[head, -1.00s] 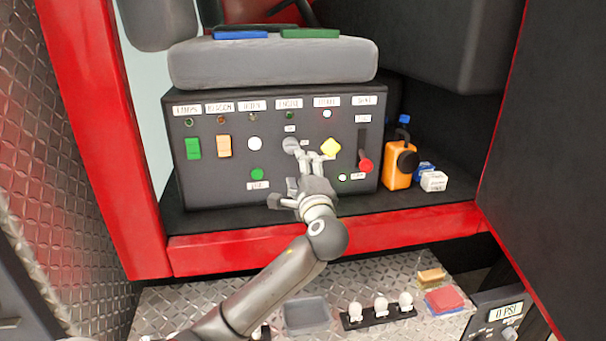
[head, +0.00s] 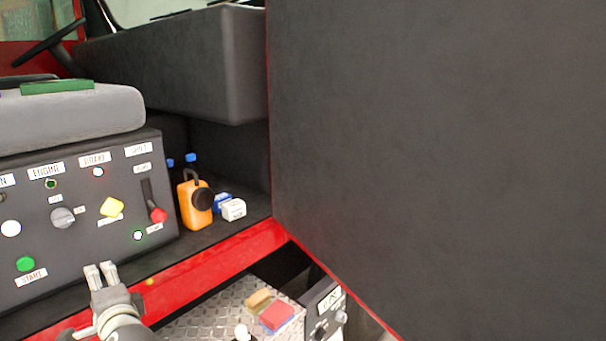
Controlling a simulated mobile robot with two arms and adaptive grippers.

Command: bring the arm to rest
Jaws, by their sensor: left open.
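My left gripper (head: 101,275) is at the lower left of the head view, in front of the lower part of the dark control panel (head: 85,255). Its fingers point up, are open and hold nothing. Most of my left arm is out of frame. My right gripper is not in view.
An orange jug (head: 193,206) and a small white box (head: 234,210) stand right of the panel. A large dark door (head: 430,150) fills the right side. Below the red sill (head: 215,262), a sponge (head: 258,299) and red cloth (head: 277,316) lie on the diamond-plate step (head: 205,318).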

